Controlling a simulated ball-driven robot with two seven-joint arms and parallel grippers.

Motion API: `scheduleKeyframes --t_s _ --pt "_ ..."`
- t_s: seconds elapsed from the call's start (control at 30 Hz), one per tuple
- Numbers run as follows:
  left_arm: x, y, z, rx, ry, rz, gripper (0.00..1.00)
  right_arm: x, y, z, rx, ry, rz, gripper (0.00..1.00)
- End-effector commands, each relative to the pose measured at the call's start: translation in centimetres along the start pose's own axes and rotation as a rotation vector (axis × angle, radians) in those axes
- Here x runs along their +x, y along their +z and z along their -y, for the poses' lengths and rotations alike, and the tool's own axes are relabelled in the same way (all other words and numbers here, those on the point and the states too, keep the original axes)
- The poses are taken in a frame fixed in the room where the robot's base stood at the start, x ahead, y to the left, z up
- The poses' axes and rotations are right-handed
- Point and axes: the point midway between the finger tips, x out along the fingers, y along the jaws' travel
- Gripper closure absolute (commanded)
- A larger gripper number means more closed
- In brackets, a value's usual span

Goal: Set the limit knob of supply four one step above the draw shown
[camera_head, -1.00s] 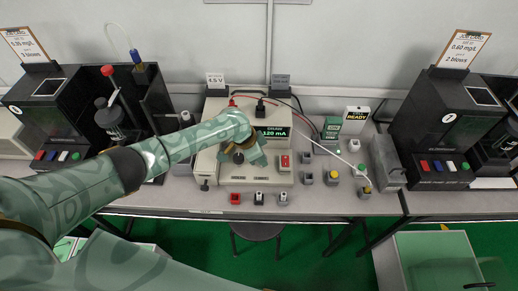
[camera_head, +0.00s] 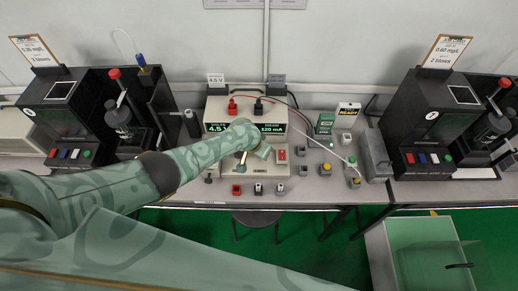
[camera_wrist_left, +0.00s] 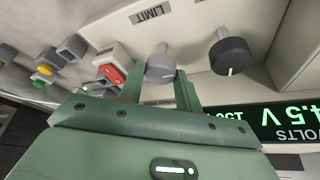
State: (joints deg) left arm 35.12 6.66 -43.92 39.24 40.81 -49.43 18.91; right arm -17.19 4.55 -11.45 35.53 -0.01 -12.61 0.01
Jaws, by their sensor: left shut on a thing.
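The beige power supply (camera_head: 218,172) stands in the middle of the bench. Its lit display (camera_head: 272,128) reads 4.5 on the volts side and 120 mA. My left gripper (camera_head: 263,152) reaches its front from the left. In the left wrist view, the gripper (camera_wrist_left: 160,82) is shut on the grey limit knob (camera_wrist_left: 160,62), next to the LIMIT label (camera_wrist_left: 148,16). A dark knob (camera_wrist_left: 230,56) with a white mark sits beside it, free of the fingers. The limit knob is hidden in the head view. My right gripper is not in view.
A red rocker switch (camera_wrist_left: 112,72) is close to the gripper in the left wrist view. Red and black plugs with leads stand on top of the supply. Small switches (camera_head: 258,189) line the bench front. Black test stations (camera_head: 430,125) flank both sides. A READY sign (camera_head: 348,109) stands right.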

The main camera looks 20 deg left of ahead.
Motion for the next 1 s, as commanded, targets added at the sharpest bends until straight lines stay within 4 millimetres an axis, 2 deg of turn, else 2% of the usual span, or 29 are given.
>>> scheduleKeyframes --t_s 0.43,0.47,0.5,0.53,0.83,1.0 --pt "0.0 0.0 -0.1 -0.007 -0.002 0.0 0.89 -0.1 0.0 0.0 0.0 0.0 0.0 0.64" --pt "0.0 0.0 -0.1 -0.007 -0.002 0.0 0.58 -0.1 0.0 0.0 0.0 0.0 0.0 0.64" --pt "0.0 0.0 -0.1 -0.007 -0.002 0.0 0.47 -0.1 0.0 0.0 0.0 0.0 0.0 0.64" --pt "0.0 0.0 -0.1 -0.007 -0.002 0.0 0.44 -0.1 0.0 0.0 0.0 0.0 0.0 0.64" --pt "-0.2 -0.1 0.0 -0.007 -0.002 0.0 0.44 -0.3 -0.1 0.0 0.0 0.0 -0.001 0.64" --pt "-2.7 -0.2 0.0 -0.007 -0.003 -0.001 0.44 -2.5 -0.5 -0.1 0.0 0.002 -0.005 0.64"
